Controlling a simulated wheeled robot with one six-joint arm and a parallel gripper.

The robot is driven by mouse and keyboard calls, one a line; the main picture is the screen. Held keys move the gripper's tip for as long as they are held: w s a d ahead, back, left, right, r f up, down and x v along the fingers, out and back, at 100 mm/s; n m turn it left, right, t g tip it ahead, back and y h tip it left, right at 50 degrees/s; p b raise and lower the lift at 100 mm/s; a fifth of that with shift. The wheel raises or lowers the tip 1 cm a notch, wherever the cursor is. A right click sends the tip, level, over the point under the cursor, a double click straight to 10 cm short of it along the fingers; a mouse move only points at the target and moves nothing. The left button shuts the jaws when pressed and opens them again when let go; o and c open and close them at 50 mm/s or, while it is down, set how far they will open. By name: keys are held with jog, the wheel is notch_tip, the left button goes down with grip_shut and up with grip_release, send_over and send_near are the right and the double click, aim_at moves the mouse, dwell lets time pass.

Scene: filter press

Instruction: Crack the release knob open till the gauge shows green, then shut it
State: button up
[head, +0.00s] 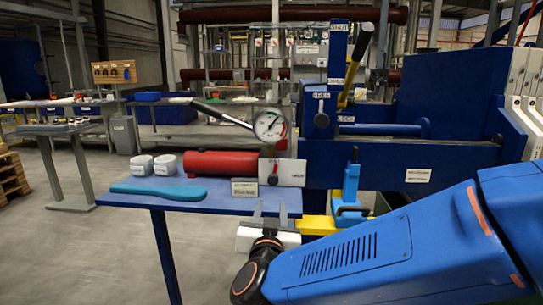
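A round pressure gauge (269,124) with a white face stands above the bench's right end. Coloured marks show on its right side, but the needle reading is too small to tell. Below it is a white plate (290,173) with a small dark knob (273,179) at its lower left, likely the release knob; its setting cannot be read. My gripper (270,213) is in front of the bench, below the knob in the picture. Its two grey fingers point up and stand apart, with nothing visible between them.
The blue bench (195,200) bears a red cylinder (222,163), two white tubs (152,165), a teal pad (158,191) and a small sign (244,188). A black-handled lever (220,115) reaches left of the gauge. The blue press (440,110) fills the right.

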aim_at(273, 182)
jog(key=shift+n+y, duration=0.6)
jog(key=shift+n, duration=0.3)
jog(key=w, duration=1.8)
jog(key=shift+w+a+f, duration=0.1)
jog(key=shift+a+f, duration=0.1)
